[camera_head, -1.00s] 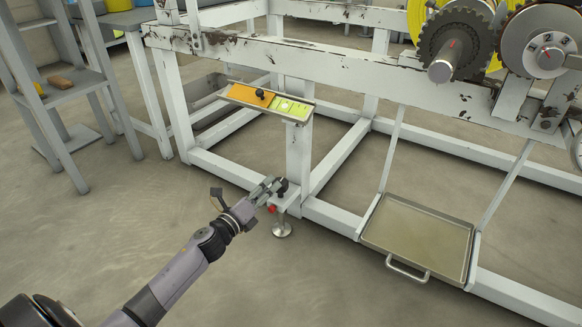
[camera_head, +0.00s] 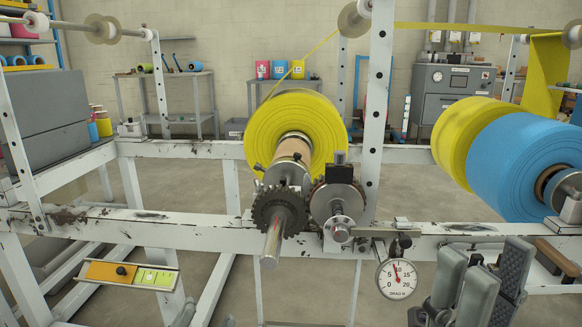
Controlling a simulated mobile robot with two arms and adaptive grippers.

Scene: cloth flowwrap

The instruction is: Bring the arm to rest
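My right gripper (camera_head: 482,282) is large at the bottom right, with its grey fingers pointing up. Its fingertips stand apart and nothing shows between them. It is in front of the white frame, just right of the round dial gauge (camera_head: 397,279). Only a small grey part at the bottom edge, below the orange and green tray (camera_head: 155,277), seems to be my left gripper (camera_head: 183,316). The rest of that arm is out of view, and its fingers cannot be made out.
A chipped white frame beam (camera_head: 150,229) crosses the view. It carries toothed wheels (camera_head: 279,213) and a yellow roll (camera_head: 297,125). A large blue roll (camera_head: 520,155) lies at the right. A grey cabinet (camera_head: 450,90) and shelves stand at the back.

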